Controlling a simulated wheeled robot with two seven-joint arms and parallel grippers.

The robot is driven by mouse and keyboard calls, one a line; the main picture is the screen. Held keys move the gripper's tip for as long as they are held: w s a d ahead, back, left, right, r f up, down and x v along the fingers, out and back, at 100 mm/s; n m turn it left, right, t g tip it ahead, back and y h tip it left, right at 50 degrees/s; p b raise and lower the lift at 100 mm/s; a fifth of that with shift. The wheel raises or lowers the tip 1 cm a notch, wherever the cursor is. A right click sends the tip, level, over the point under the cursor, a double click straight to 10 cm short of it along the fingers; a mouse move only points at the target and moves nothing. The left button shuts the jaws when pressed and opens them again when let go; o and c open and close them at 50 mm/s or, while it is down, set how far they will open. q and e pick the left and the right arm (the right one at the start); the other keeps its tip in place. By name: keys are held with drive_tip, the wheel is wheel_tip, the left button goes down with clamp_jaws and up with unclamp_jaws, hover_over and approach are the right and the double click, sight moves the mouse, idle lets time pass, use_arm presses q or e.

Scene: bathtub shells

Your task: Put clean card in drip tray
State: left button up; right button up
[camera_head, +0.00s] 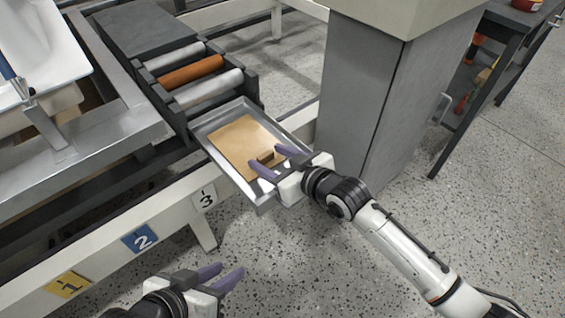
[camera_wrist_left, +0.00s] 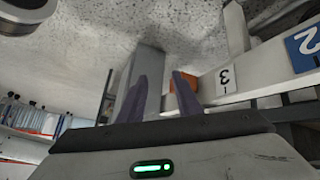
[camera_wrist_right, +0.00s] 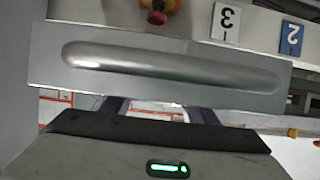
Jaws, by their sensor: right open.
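The tan card (camera_head: 236,143) lies flat in the grey metal drip tray (camera_head: 265,198), in front of the rollers, in the head view. A small brown block-like tab (camera_head: 266,156) stands on the card near its right side. My right gripper (camera_head: 267,160) is open over the tray's near right edge, its purple fingers on either side of the tab. In the right wrist view a grey metal panel (camera_wrist_right: 170,70) hides much of the fingers. My left gripper (camera_head: 224,273) is open and empty, low over the floor, well away from the tray; its parted fingers also show in the left wrist view (camera_wrist_left: 160,88).
Rollers (camera_head: 190,70) in a dark frame stand behind the tray. A grey column (camera_head: 355,100) stands close to its right. A dark shelf unit (camera_head: 490,75) is far right. The floor between is clear.

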use_arm(q)
drive_tip(key=a+p, duration=0.1)
drive_tip(key=p, duration=0.1)
drive_tip(key=a+r+n+t+y+p, duration=0.1)
drive_tip(key=p, duration=0.1)
drive_tip(key=shift+s+a+r, duration=0.2)
drive_tip(key=shift+s+r, duration=0.1)
drive_tip(key=shift+s, duration=0.05)
use_arm(e)
drive_tip(key=v, duration=1.2)
drive_tip(key=shift+c, duration=0.3)
